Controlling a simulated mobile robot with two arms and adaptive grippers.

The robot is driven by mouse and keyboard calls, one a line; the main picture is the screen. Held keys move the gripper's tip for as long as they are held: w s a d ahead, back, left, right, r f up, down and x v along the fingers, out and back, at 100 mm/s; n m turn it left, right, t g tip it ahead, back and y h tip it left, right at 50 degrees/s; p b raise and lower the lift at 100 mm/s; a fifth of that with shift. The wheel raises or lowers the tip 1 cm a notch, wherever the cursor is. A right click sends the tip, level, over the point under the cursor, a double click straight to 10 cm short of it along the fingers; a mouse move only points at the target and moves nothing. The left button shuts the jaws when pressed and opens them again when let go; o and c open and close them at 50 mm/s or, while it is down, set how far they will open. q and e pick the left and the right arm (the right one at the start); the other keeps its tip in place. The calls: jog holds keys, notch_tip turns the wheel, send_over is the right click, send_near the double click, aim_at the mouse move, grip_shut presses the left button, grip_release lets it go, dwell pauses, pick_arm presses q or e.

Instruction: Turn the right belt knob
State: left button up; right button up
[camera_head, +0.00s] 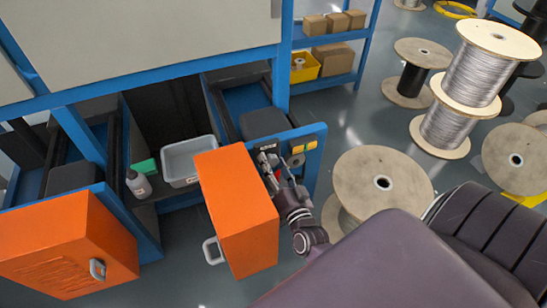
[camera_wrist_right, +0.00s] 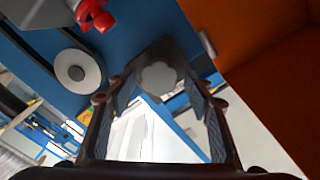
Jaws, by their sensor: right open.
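A grey lobed knob (camera_wrist_right: 158,77) on a dark square mount shows in the right wrist view, ahead of my right gripper (camera_wrist_right: 160,88). I take it to be the right belt knob. The gripper's two fingers are apart, one on each side of the knob in the picture, with nothing held. I cannot tell whether they touch it. In the head view my right gripper (camera_head: 276,170) is at the blue machine's panel, beside an open orange door (camera_head: 237,205). The door and arm hide the knob there. My left gripper is not in view.
In the wrist view, a red handle (camera_wrist_right: 96,15) and a white disc (camera_wrist_right: 77,57) are at the left, and an orange door panel (camera_wrist_right: 270,60) is close at the right. A wooden spool (camera_head: 382,180) stands right of the arm. A grey bin (camera_head: 185,160) stands left of the door.

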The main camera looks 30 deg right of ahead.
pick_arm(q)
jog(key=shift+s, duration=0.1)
pick_arm(e)
notch_tip(320, 180, up, 10)
jog(key=shift+f, duration=0.1)
dwell(0.4)
jog(key=s+a+f+n+b, duration=0.2)
jog(key=s+f+n+b, duration=0.5)
jog(key=f+n, duration=0.3)
jog(key=shift+m, duration=0.4)
jog(key=x, duration=0.2)
jog(key=b+x, duration=0.1)
jog(key=x, duration=0.3)
jog(key=shift+w+d+f, duration=0.1)
jog(key=shift+d+f, duration=0.1)
jog(key=shift+f, duration=0.15)
jog(key=shift+w+d, duration=0.1)
jog(key=shift+w, duration=0.35)
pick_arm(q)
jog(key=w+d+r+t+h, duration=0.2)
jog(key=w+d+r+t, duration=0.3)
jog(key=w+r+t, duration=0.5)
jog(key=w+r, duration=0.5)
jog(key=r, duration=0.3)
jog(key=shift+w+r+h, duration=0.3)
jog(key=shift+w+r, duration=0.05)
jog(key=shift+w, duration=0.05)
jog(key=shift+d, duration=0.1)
